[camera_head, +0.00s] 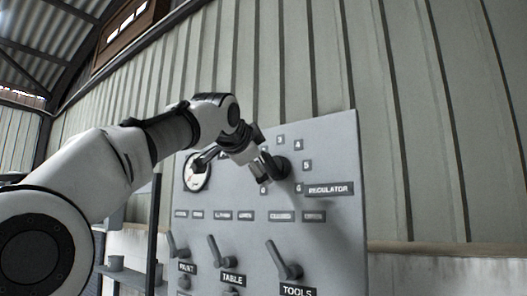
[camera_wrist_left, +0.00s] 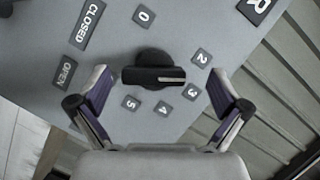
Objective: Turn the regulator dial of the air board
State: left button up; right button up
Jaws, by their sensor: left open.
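The regulator dial (camera_head: 284,168) is a black round knob on the upper part of the grey air board (camera_head: 335,150), left of and above the REGULATOR label (camera_head: 328,189). Numbered tags ring it. In the left wrist view the dial (camera_wrist_left: 153,68) has a raised bar with a pale line, lying roughly level across the picture. My left gripper (camera_head: 233,168) is in front of the board, beside the dial, and hides part of the board. In the wrist view its fingers (camera_wrist_left: 158,78) are spread wide on either side of the dial, with visible gaps and nothing held.
A round white gauge (camera_head: 197,174) sits left of the dial, partly covered by my left gripper. Below are several levers, among them the TABLE lever (camera_head: 221,252) and TOOLS lever (camera_head: 286,262). CLOSED (camera_wrist_left: 87,22) and OPEN tags show in the wrist view.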

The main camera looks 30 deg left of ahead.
aim_at(266, 163)
pick_arm(q)
jog(key=w, duration=0.1)
jog(key=w+d+p, duration=0.1)
jog(key=w, duration=0.1)
jog(key=shift+w+d+f, duration=0.15)
jog(key=shift+w+f, duration=0.05)
jog(key=shift+s+a, duration=0.2)
jog(key=shift+s, duration=0.15)
jog(key=shift+s+a, duration=0.15)
jog(key=shift+a, duration=0.05)
jog(key=shift+c, duration=1.3)
jog(key=c, duration=0.8)
jog(key=shift+r+n+h+p, duration=0.3)
jog(key=shift+r+n+p, duration=0.15)
jog(key=shift+p, duration=0.55)
jog(key=shift+c, duration=0.2)
jog(key=shift+f+n+g, duration=0.15)
jog(key=shift+n+g, duration=0.15)
jog(key=shift+n, duration=0.15)
jog(key=shift+f, duration=0.1)
pick_arm(e)
jog(key=r, duration=0.4)
jog(key=shift+w+d+r, duration=0.15)
jog(key=shift+d+r, duration=0.05)
jog(key=shift+d, duration=0.05)
